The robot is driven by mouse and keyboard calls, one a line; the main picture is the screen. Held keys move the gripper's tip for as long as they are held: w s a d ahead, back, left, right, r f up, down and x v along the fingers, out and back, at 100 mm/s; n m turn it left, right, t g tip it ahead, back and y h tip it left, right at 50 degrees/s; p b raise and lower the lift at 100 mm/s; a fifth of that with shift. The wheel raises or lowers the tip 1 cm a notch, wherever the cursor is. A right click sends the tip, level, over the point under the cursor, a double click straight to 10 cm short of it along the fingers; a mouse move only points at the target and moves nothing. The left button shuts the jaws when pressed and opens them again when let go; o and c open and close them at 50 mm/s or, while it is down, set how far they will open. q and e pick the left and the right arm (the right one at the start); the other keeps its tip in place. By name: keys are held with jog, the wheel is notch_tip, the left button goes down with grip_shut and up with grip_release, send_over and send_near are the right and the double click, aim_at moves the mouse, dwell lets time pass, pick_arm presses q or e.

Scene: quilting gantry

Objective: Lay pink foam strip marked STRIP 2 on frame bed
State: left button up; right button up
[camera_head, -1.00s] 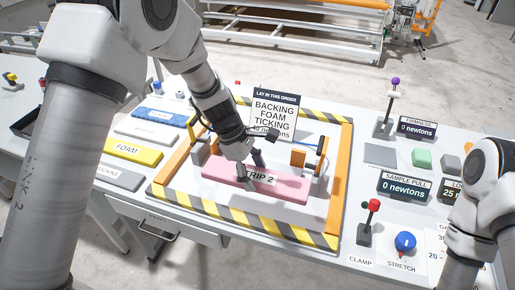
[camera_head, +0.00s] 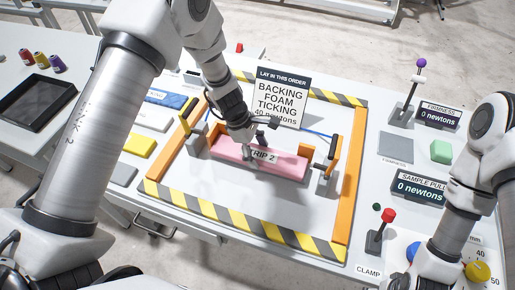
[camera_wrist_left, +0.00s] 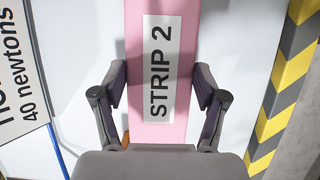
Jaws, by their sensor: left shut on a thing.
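The pink foam strip (camera_head: 286,164) has a white label reading STRIP 2. My left gripper (camera_head: 246,147) is shut on it across its width, left of its middle in the head view. In the left wrist view the strip (camera_wrist_left: 186,20) runs between the two fingers, label facing up. The strip lies level over the white frame bed (camera_head: 245,205), between the two orange-and-grey end clamps. I cannot tell whether its underside touches the bed. My right gripper is out of view; only my right arm shows at the right.
Orange side rails (camera_head: 355,185) and yellow-black striped edges (camera_head: 215,209) border the bed. An order sign (camera_head: 281,97) stands behind the strip. Colored slabs, including yellow foam (camera_head: 138,146), lie at left. A red-knobbed clamp lever (camera_head: 388,215) and a display (camera_head: 417,188) stand at right.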

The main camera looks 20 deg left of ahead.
pick_arm(q)
jog(key=shift+c, duration=0.4)
jog(key=shift+s+d+r, duration=0.1)
jog(key=shift+s+d, duration=0.05)
jog(key=shift+s, duration=0.15)
jog(key=o, duration=0.8)
jog(key=shift+w, duration=0.1)
jog(key=shift+c, duration=0.2)
jog(key=shift+o, duration=1)
jog(key=shift+w+f, duration=0.1)
jog(key=shift+f, duration=0.15)
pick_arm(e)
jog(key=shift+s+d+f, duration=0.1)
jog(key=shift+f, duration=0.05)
pick_arm(q)
jog(key=shift+r, duration=0.1)
